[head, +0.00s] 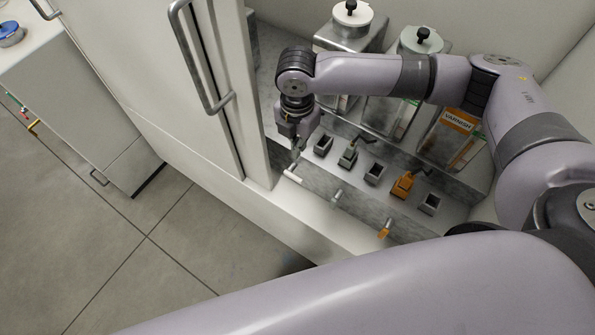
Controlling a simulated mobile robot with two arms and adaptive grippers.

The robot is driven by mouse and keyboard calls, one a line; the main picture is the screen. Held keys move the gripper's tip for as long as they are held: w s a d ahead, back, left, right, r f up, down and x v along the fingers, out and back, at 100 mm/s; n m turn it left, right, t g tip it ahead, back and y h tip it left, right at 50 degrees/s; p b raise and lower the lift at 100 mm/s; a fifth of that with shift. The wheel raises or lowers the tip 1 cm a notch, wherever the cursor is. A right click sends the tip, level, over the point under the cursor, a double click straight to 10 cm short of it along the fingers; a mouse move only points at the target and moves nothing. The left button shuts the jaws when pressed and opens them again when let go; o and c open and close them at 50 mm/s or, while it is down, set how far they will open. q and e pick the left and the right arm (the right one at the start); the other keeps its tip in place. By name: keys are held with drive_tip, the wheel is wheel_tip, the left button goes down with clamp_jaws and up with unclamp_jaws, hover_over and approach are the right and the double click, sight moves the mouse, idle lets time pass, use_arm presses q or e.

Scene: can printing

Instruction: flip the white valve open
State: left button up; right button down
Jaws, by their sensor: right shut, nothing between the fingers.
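The white valve (292,176) is a short pale handle on the grey front panel at the left end of a row. My right gripper (294,163) points down just above it. The gripper is shut with nothing in it. Its fingertips look very close to the valve, but I cannot tell whether they touch it. My left gripper is not in view.
A grey valve (337,195) and an orange valve (385,230) sit farther right on the same panel. Several small cups and tools stand on the ledge above. Behind are containers, one labelled varnish (455,128). A cabinet door with a handle (213,102) stands close on the left.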

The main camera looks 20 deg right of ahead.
sight(297, 178)
wheel_tip(297, 178, down, 14)
drive_tip(key=shift+p, duration=0.85)
